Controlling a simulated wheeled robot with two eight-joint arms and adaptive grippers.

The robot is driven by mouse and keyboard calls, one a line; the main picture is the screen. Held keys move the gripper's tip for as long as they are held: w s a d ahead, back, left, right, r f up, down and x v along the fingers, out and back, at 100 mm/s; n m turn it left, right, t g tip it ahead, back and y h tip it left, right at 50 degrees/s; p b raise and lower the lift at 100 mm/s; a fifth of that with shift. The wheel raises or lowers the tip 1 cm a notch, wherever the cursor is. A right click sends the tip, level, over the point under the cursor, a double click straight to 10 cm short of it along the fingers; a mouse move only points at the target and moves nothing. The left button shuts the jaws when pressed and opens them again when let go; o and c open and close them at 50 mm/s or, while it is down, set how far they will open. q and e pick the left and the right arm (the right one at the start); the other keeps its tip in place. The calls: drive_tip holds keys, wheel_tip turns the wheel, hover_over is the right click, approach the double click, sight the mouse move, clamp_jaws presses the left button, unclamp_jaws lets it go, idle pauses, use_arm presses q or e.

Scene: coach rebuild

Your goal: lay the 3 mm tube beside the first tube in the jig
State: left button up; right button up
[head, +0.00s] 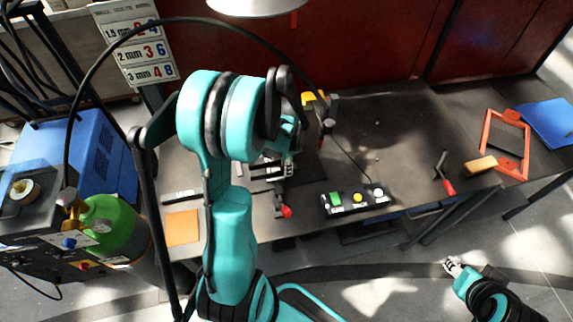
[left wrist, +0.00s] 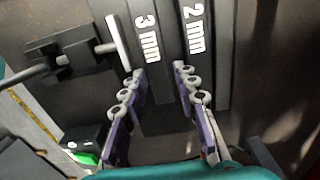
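In the left wrist view, my left gripper (left wrist: 159,72) is open, its two purple-padded fingers apart with nothing visible between them. They point at a dark surface with white "3 mm" (left wrist: 147,40) and "2 mm" (left wrist: 193,30) labels. The 3 mm label is just beyond the fingertips. No tube is clearly visible in either view. A dark block with a grey T-shaped bar (left wrist: 108,45) stands left of the labels; I cannot tell whether it belongs to the jig. In the head view my left arm hides much of this area. My right gripper (head: 453,267) is low at right, apart from the bench.
The bench (head: 390,120) has a button box (head: 355,199), a red-handled tool (head: 445,178), a tan block (head: 481,165) and an orange frame (head: 506,143). An orange pad (head: 182,228) lies at left. A green cylinder (head: 112,228) and blue machine (head: 85,150) stand left. The bench's back middle is clear.

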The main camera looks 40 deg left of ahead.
use_arm(q)
drive_tip(key=shift+r, duration=0.35)
wheel_tip(320, 180, up, 11)
drive_tip(key=p, duration=0.4)
drive_tip(key=s+d+r+n+t, duration=0.3)
drive_tip(key=d+r+n, duration=0.1)
drive_tip(key=d, duration=0.5)
drive_tip(key=s+d+r+n+t, duration=0.3)
drive_tip(key=s+d+r+t, duration=0.1)
drive_tip(key=d, duration=0.5)
drive_tip(key=shift+s+d+r+n, duration=0.15)
drive_tip(key=shift+s+r+n, duration=0.15)
drive_tip(key=shift+n, duration=0.1)
wheel_tip(320, 180, down, 7)
drive_tip(key=b, duration=0.7)
drive_tip(key=shift+f, duration=0.15)
